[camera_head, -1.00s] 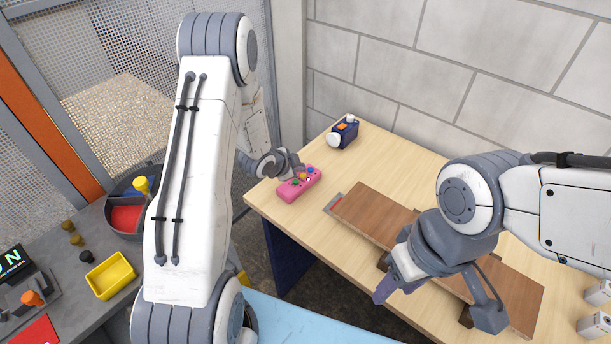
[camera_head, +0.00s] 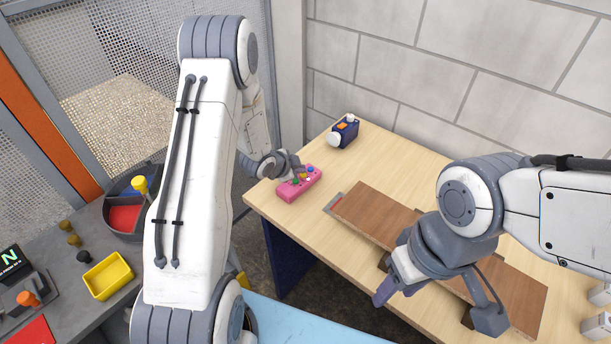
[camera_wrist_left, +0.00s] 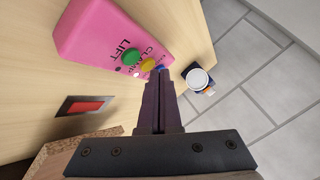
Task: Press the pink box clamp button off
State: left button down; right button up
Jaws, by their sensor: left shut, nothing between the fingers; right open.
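The pink box (camera_head: 291,191) lies on the wooden table near its left edge. In the left wrist view the pink box (camera_wrist_left: 95,28) shows the words LIFT and CLAMP, with a green button (camera_wrist_left: 131,55), a yellow button (camera_wrist_left: 148,64) beside CLAMP, and a blue button partly hidden by my fingers. My left gripper (camera_wrist_left: 160,78) is shut and empty, its tips at the box's button end; whether they touch a button I cannot tell. In the head view my left gripper (camera_head: 300,168) is over the box's far part. My right gripper (camera_head: 384,291) is open beside the brown board.
The brown board (camera_head: 375,213) lies across the table, with a red-marked plate (camera_wrist_left: 86,106) by its left end. A dark blue device with white knobs (camera_head: 344,133) stands behind the box. A grey bench with a yellow tray (camera_head: 109,275) is at left.

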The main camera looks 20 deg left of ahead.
pick_arm(q)
jog(key=shift+f+b, duration=0.3)
jog(key=shift+f, duration=0.05)
dwell(0.3)
jog(key=shift+r+p, duration=0.6)
jog(key=shift+r, duration=0.4)
notch_tip(320, 180, up, 6)
jog(key=p, duration=0.4)
